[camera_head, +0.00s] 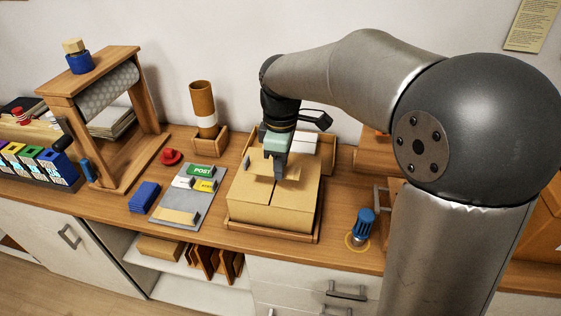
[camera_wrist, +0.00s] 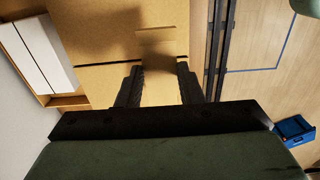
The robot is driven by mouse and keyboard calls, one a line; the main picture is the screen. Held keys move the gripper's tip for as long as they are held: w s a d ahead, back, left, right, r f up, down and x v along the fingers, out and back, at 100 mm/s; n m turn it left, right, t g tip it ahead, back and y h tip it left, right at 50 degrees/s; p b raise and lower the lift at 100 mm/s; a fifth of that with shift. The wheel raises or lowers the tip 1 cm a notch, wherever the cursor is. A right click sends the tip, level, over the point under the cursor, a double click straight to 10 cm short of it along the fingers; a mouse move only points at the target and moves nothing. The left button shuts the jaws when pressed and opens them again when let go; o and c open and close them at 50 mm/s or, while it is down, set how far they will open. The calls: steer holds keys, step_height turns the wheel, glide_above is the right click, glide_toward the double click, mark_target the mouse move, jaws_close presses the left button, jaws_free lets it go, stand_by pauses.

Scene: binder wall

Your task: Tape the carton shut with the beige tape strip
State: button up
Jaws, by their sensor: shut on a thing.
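The carton (camera_head: 262,208) is a tan box on the counter, its top flaps folded down with a dark seam between them. Its top also fills the upper middle of the wrist view (camera_wrist: 95,35). My gripper (camera_head: 279,179) points down over the carton top, close to the seam. In the wrist view my gripper (camera_wrist: 160,88) has a tan piece between its fingers, which looks like the beige tape strip (camera_wrist: 158,75). The piece lies across the line of the seam. Whether it touches the carton I cannot tell.
Left of the carton lies a grey board (camera_head: 170,199) with green, white, yellow and beige pieces. A blue stack (camera_head: 145,197) is beside it. A blue-topped tool (camera_head: 364,224) stands right of the carton. A brown tube (camera_head: 203,105) stands behind in a wooden holder.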

mark_target(281, 192)
steer(key=shift+f+b, duration=2.05)
steer(key=shift+f, duration=1.3)
steer(key=o, duration=1)
steer(key=shift+o, duration=0.2)
step_height(281, 192, up, 18)
steer(key=shift+f+p, duration=0.25)
steer(key=shift+p, duration=0.05)
steer(key=shift+f, duration=0.1)
